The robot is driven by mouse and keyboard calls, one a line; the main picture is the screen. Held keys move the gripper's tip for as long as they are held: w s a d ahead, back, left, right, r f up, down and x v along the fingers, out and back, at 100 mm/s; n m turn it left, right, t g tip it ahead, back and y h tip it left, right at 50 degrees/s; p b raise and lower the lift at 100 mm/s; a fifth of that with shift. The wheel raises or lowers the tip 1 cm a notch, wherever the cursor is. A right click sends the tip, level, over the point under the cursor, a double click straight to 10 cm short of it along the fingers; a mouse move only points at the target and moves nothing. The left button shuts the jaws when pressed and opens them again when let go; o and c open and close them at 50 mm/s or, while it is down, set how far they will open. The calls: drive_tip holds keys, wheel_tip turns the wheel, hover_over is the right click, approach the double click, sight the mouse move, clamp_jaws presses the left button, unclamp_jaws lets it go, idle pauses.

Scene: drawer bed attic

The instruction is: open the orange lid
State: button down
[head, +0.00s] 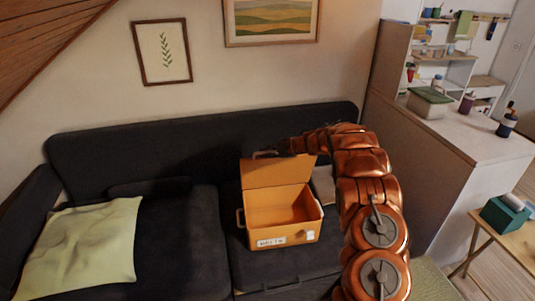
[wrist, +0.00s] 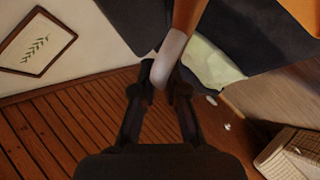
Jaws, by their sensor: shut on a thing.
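The orange box (head: 283,236) sits on the dark sofa with a small white label on its front. Its orange lid (head: 277,171) stands raised at the back, nearly upright, and the inside of the box shows and looks empty. My gripper (head: 275,151) is at the lid's top edge, dark against the dark sofa back. In the wrist view my gripper (wrist: 162,80) is shut on the pale lid handle (wrist: 172,48), with a strip of the orange lid (wrist: 188,14) beyond it.
The dark sofa (head: 170,238) carries a pale yellow-green pillow (head: 82,247) at the left. A white cabinet (head: 455,145) stands at the right, close to my arm. A small wooden table (head: 490,225) with a green box is at the far right.

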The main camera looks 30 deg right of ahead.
drive_tip(key=c, duration=1.2)
unclamp_jaws()
drive_tip(key=shift+s, duration=0.1)
drive_tip(key=shift+s+d+r, duration=0.25)
drive_tip(key=shift+s+d, duration=0.05)
drive_tip(key=shift+d, duration=0.05)
drive_tip(key=v, duration=1.1)
drive_tip(key=shift+a, duration=0.2)
